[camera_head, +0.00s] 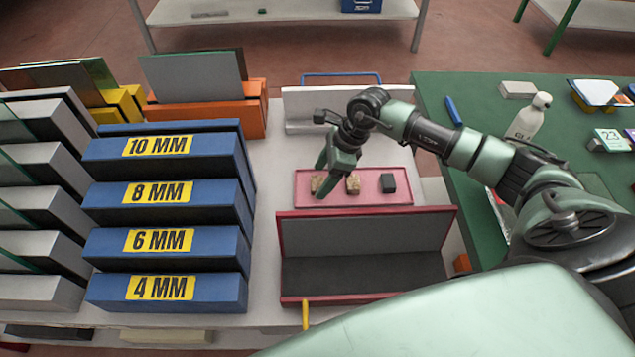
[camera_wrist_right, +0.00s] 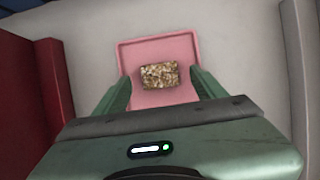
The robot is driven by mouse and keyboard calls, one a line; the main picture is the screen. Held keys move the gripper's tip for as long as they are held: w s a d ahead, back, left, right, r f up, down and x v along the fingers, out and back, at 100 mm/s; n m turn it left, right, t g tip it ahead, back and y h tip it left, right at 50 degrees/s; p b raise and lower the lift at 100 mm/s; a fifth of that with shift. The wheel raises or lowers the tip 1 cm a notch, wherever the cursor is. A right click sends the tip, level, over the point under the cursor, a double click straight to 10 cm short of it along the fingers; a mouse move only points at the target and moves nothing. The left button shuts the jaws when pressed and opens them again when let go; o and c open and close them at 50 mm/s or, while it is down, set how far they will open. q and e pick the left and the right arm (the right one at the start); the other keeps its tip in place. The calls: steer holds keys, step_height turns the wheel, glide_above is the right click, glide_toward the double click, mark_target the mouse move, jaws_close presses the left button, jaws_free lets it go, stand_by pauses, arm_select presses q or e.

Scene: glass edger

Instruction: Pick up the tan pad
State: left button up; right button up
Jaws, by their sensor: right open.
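A pink tray (camera_head: 340,201) holds a brown-tan speckled pad (camera_head: 318,184) at its left, a tan pad (camera_head: 353,185) in the middle and a dark grey pad (camera_head: 388,183) at its right. My right gripper (camera_head: 325,178) is open and points down at the left end of the tray, partly covering the left pad. In the right wrist view the speckled pad (camera_wrist_right: 160,76) lies on the pink tray (camera_wrist_right: 140,52), between the open fingers with gaps on both sides. The other two pads are hidden there. My left gripper is not in view.
A red-rimmed bin with a dark inside (camera_head: 365,275) stands in front of the tray. Blue labelled racks (camera_head: 165,215) stand at left. A white block with a blue handle (camera_head: 340,78) is behind. A green table (camera_head: 450,95) with a white bottle (camera_head: 530,117) is at right.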

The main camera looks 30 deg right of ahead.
steer(key=shift+x, duration=0.85)
steer(key=shift+r, duration=0.1)
steer(key=c, duration=1.4)
